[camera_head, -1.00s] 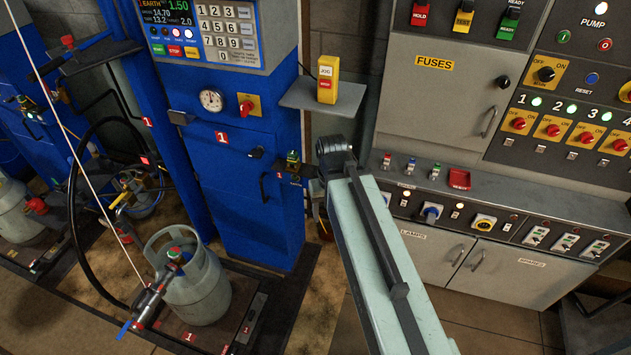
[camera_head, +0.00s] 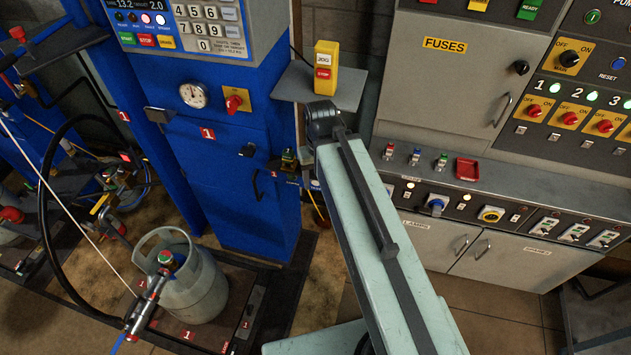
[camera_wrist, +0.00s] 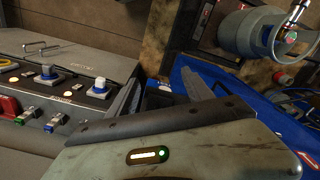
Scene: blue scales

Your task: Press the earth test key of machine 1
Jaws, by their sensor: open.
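Machine 1 is the blue scale cabinet (camera_head: 230,185) marked with a red 1. Its keypad panel (camera_head: 205,22) is at the top, with the display mostly cut off by the upper edge. Below the display sits a row of small coloured keys (camera_head: 146,40). I cannot read which is the earth test key. In the head view my pale green arm rises right of the cabinet, its dark end just below a small shelf; the jaws are hidden there. In the wrist view my gripper (camera_wrist: 182,86) is open, with no key between its jaws.
A yellow jog/stop box (camera_head: 326,68) stands on the shelf (camera_head: 290,85) beside the cabinet. A grey fuse cabinet (camera_head: 450,90) and switch console (camera_head: 450,208) fill the right. A gas cylinder (camera_head: 190,285) stands on the scale platform, with a black hose to its left.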

